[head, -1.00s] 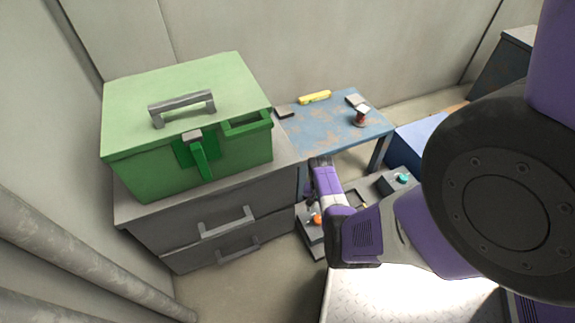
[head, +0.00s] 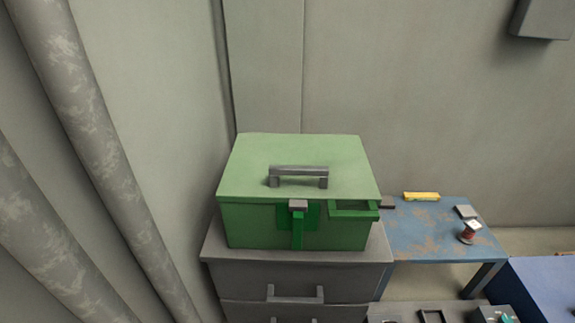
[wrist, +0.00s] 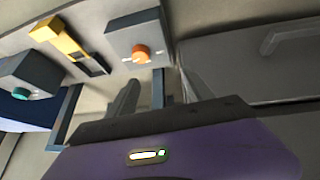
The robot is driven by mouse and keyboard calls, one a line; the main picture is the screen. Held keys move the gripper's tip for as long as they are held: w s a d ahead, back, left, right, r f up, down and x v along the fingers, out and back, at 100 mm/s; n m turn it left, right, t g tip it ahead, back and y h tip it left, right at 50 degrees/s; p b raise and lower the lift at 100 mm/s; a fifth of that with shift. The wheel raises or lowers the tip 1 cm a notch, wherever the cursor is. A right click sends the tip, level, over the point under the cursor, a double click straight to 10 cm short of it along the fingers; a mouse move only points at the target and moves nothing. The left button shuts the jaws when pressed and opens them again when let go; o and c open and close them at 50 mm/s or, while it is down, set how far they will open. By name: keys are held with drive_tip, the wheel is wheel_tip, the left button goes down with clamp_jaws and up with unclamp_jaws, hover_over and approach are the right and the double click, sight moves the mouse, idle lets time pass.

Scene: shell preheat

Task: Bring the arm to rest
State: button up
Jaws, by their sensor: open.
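My gripper (wrist: 160,92) shows in the wrist view, its dark fingers standing apart above the purple wrist housing. It is open and nothing is seen between the fingertips but the background. My arm and gripper are out of the head view. In the wrist view a grey box with an orange knob (wrist: 141,53) lies beyond the fingers, apart from them as far as I can tell.
A green lidded box (head: 296,170) sits on a grey drawer cabinet (head: 230,273). A worn blue table (head: 425,232) beside it bears a yellow object (head: 421,196) and a red spool (head: 468,232). Pipes (head: 85,110) run along the left. A teal-knobbed box (wrist: 22,72) is at left in the wrist view.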

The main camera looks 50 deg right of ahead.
drive_tip(key=w+a+r+n+t+y, duration=0.25)
drive_tip(key=a+r+n+t, duration=0.65)
drive_tip(key=a+r, duration=1.5)
drive_tip(key=s+a+r+n+t+y, duration=0.1)
drive_tip(key=a+r+t+y, duration=0.15)
drive_tip(key=r, duration=0.55)
drive_tip(key=s+a+r+n+t+y, duration=0.1)
drive_tip(key=a+r, duration=0.2)
drive_tip(key=r, duration=0.5)
wheel_tip(320, 180, up, 25)
drive_tip(key=p, duration=2.6)
drive_tip(key=shift+w+f, duration=0.15)
drive_tip(key=shift+g, duration=0.25)
